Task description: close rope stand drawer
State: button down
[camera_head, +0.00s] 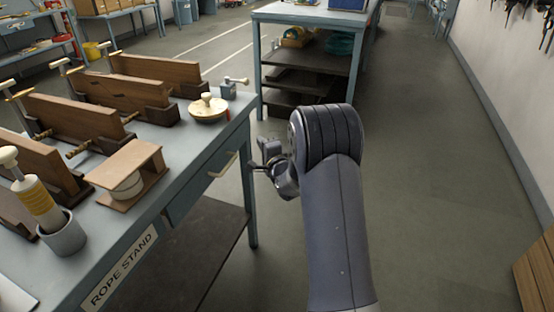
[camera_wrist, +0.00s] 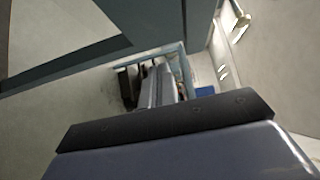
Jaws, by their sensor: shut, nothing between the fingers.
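The rope stand is a blue-grey workbench (camera_head: 105,238) at the left of the head view, with a "ROPE STAND" label (camera_head: 124,268) on its front. Its drawer (camera_head: 190,188) sits under the top near the right end and has a pale bar handle (camera_head: 222,165). I cannot tell clearly whether the drawer stands out from the bench. My gripper (camera_head: 256,166) is shut and empty, just right of the drawer handle and apart from it, pointing left toward the bench. The fingers do not show in the wrist view, where a blue-grey body and dark band fill the lower part.
Wooden boards in clamps, a round wooden lidded piece (camera_head: 208,108), a small wooden stand (camera_head: 127,175) and a grey cup (camera_head: 61,233) stand on the bench top. Another blue table (camera_head: 312,14) with shelves stands behind.

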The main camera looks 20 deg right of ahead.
jog(key=s+d, duration=0.1)
jog(key=s, duration=0.7)
jog(key=shift+d, duration=0.15)
